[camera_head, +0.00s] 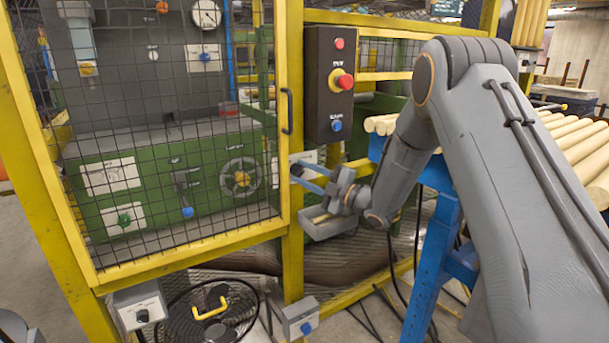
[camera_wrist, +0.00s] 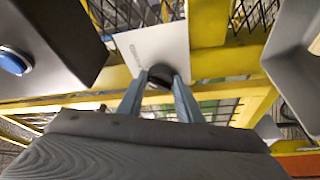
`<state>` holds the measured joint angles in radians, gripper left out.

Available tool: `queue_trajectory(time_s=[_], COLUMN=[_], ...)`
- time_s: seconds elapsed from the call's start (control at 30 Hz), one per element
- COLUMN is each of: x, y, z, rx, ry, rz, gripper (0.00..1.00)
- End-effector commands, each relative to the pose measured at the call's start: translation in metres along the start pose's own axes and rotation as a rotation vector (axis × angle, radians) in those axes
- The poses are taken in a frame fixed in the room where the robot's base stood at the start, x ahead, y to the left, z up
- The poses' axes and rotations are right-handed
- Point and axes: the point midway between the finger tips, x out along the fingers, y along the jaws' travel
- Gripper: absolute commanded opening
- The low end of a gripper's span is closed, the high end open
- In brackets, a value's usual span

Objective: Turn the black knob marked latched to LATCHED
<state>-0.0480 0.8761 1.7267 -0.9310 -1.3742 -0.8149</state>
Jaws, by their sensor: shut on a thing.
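A black knob (camera_wrist: 161,73) sits on a pale plate (camera_wrist: 160,45) fixed to the yellow frame in the wrist view. Small lettering on the plate is too blurred to read, and the knob's pointer is hidden. My gripper (camera_wrist: 160,80) is shut on the knob, with one blue-grey finger on each side of it. In the head view my gripper (camera_head: 297,176) reaches left to the yellow post beside the fence door. The pale plate (camera_head: 305,157) partly shows there behind the fingers; the knob cannot be made out.
A dark control box (camera_head: 317,90) with red and blue buttons hangs just above my gripper. A grey tray (camera_head: 330,225) is just below it. The mesh door (camera_head: 170,150) with its handle (camera_head: 287,110) is at the left. Wooden rods (camera_head: 570,135) lie at the right.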

Motion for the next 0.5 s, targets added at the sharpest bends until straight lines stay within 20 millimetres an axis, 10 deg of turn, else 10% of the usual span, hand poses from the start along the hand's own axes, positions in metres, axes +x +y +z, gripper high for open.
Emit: queue_trajectory(time_s=[0.1, 0.17, 0.5], x=[-0.0012, -0.0012, -0.0021], y=[-0.0012, -0.0012, -0.0007], z=[0.0008, 0.0009, 0.0001], rx=[0.002, 0.002, 0.000], ry=[-0.002, -0.002, -0.001], rz=[-0.002, -0.002, -0.001], gripper=[0.10, 0.39, 0.40])
